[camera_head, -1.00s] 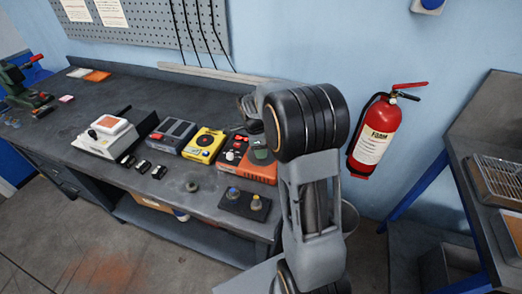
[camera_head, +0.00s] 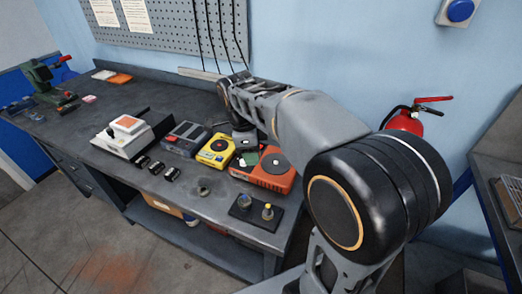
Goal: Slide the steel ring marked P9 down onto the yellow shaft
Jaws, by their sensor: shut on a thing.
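The yellow shaft (camera_head: 267,212) stands upright on a black base plate (camera_head: 254,224) near the bench's front right edge. A blue-topped shaft (camera_head: 244,201) stands just left of it on the same plate. My gripper (camera_head: 244,145) points down over the devices at the back of the bench, behind and above the shafts and well apart from them. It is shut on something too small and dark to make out. A small round grey part (camera_head: 203,190) sits on the bench left of the plate. No P9 mark can be read in this view.
An orange device (camera_head: 264,172), a yellow device (camera_head: 216,150) and a grey-red device (camera_head: 185,138) stand in a row behind the plate. A white instrument (camera_head: 124,135) is further left. A fire extinguisher (camera_head: 407,119) hangs on the wall. Bare bench lies around the round part.

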